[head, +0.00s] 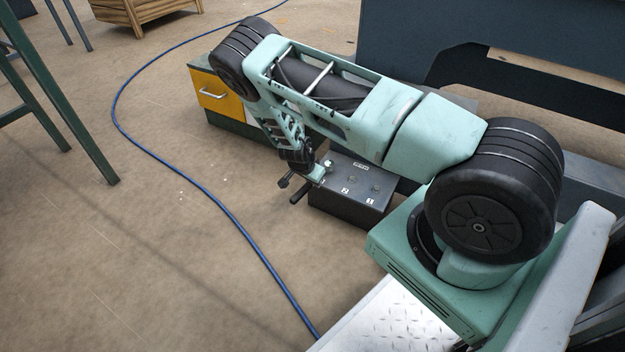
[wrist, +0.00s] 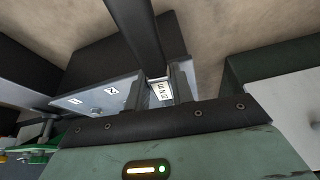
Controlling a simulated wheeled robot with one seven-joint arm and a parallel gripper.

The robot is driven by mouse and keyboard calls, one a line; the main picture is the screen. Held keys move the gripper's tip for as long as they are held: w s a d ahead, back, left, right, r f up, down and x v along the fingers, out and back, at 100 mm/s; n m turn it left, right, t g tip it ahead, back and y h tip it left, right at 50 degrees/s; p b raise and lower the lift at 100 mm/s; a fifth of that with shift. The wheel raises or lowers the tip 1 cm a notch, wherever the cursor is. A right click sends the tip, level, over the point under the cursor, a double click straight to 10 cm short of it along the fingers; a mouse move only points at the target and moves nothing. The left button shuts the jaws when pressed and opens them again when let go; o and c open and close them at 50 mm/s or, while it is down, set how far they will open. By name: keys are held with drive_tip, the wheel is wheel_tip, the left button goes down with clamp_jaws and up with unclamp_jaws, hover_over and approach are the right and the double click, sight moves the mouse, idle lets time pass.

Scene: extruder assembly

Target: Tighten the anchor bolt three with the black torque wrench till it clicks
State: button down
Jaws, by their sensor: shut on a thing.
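The black torque wrench (head: 299,195) is held in my gripper (head: 316,177), at the left end of a dark grey anchor block (head: 350,207) on the floor. In the wrist view its black bar (wrist: 152,40) runs up and away from between the fingers of my gripper (wrist: 165,88). The block's top carries bolts, including one on the right (head: 376,187), with white number plates 2 (head: 345,190) and 1 (head: 370,201). Whether the wrench sits on a bolt cannot be told.
A yellow-fronted cabinet (head: 212,97) stands just behind the block. A blue hose (head: 215,195) curves across the floor to the left. A dark machine frame (head: 480,45) rises at the back right. Open floor lies left of the block.

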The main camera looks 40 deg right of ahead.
drive_tip(key=shift+r+p, duration=0.85)
idle(1.0)
drive_tip(key=shift+r+p, duration=0.3)
drive_tip(key=shift+r, duration=0.05)
drive_tip(key=shift+r+p, duration=1.95)
drive_tip(key=shift+r, duration=0.55)
